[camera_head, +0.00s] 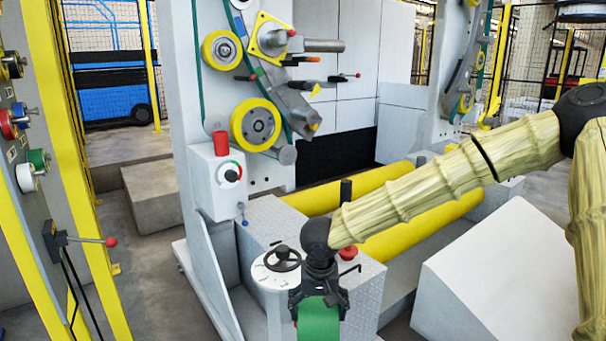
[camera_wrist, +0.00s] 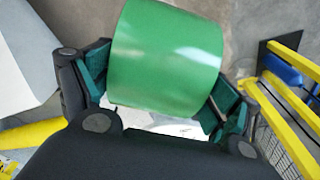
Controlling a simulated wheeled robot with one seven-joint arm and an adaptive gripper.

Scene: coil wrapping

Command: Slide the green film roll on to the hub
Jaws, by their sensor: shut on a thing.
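The green film roll (camera_head: 318,320) is held in front of me at the bottom of the head view, cut off by the frame edge. My gripper (camera_head: 319,297) points downward and is shut on it. In the wrist view the roll (camera_wrist: 165,60) lies between the two teal-padded fingers of my gripper (camera_wrist: 160,95), one on each side. A grey spindle (camera_head: 325,46) sticks out from a yellow plate (camera_head: 268,36) high on the white machine column. It is bare, well above and apart from the roll. I cannot tell for sure that it is the hub.
Below the spindle are yellow wheels (camera_head: 256,124), red-tipped levers and a control box (camera_head: 217,181). A handwheel (camera_head: 282,259) stands close beside my gripper. Yellow rollers (camera_head: 350,190) lie behind my arm. A white sloped block (camera_head: 500,270) is at right, a yellow-framed panel at left.

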